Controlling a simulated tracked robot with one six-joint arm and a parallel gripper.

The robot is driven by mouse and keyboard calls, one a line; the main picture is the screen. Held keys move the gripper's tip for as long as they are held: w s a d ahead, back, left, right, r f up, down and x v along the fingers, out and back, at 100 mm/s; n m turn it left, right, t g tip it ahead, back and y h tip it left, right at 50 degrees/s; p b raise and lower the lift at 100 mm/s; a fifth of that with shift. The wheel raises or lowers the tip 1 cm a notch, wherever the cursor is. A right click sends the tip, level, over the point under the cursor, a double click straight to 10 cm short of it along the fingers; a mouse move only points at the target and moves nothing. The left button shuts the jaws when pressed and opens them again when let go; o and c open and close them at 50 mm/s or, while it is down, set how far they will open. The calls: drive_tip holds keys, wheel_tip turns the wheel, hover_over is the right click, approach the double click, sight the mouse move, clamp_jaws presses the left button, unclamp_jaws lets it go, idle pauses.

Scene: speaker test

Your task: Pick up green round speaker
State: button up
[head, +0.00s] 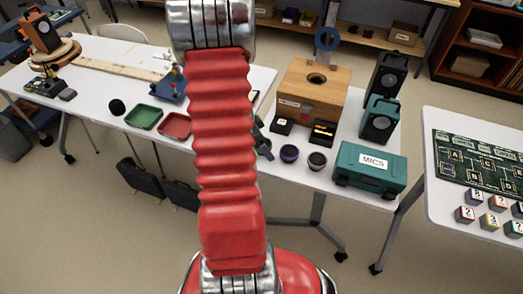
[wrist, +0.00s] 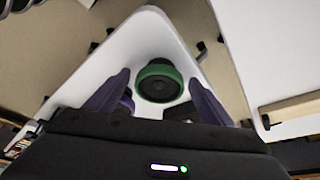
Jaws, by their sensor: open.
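The green round speaker (wrist: 160,80) shows in the wrist view, with a bright green rim around a dark centre. It stands on the white table near a corner. My gripper (wrist: 158,77) is open, its two purple fingers to the left and right of the speaker in the picture. Whether they are level with it or above it, I cannot tell; no contact shows. In the head view, a small round dark speaker (head: 317,161) near the table's front edge may be the same one. My red arm hides much of the middle there.
A purple round speaker (head: 289,154) stands close by. A teal MICS case (head: 351,181), a wooden box (head: 330,78) and dark teal speakers (head: 379,121) crowd the table's right side. Green (head: 143,117) and red (head: 173,124) trays lie left of my arm.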

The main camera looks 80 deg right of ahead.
drive_tip(key=shift+c, duration=0.3)
drive_tip(key=c, duration=1.3)
